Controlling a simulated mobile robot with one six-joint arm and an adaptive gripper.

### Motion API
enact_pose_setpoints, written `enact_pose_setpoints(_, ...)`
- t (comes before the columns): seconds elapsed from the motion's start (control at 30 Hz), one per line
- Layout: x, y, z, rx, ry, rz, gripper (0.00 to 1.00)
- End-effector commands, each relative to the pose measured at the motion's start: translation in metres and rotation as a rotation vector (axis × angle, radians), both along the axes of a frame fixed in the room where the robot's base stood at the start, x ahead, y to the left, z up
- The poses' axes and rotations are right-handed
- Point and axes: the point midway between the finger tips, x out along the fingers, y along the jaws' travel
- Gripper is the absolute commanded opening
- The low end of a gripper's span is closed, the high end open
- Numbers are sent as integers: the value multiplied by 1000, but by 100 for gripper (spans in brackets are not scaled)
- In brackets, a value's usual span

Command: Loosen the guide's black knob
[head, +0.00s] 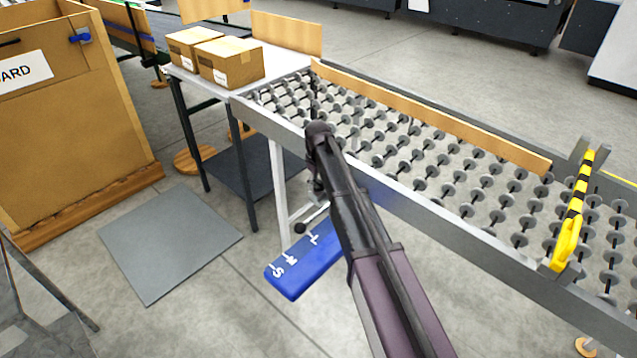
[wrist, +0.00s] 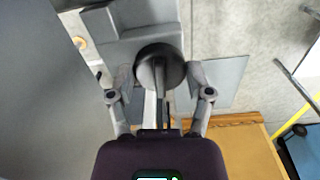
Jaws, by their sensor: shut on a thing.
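The round black knob (wrist: 160,62) is in the upper middle of the wrist view, in front of a grey metal bracket (wrist: 108,28). My gripper (wrist: 160,76) has one finger on each side of it and is shut on it. In the head view my own arm crosses the middle and hides most of the gripper. A small black ball (head: 300,228) on a metal bar shows just left of my arm, above the blue plate (head: 300,264) marked S, M and L. I cannot tell whether this ball is the held knob.
A roller conveyor (head: 290,124) with a wooden side rail (head: 440,115) runs behind my arm. A yellow-black striped bar (head: 575,215) crosses it at right. Two cardboard boxes (head: 232,66) stand on the table at its left end. Open floor lies left of the blue plate.

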Motion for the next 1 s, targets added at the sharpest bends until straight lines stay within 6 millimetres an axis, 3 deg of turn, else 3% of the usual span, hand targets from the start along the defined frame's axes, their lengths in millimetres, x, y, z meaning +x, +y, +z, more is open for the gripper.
enact_pose_setpoints(0.67, -4, 1, -1, 2, 8, 90, 18)
enact_pose_setpoints(0.7, -4, 1, -1, 2, 8, 90, 75)
enact_pose_setpoints(0.77, -4, 1, -1, 3, 7, 89, 93)
enact_pose_setpoints(0.8, -3, 1, -1, 2, 6, 89, 100)
enact_pose_setpoints(1.0, -2, 1, 0, 1, 3, 89, 100)
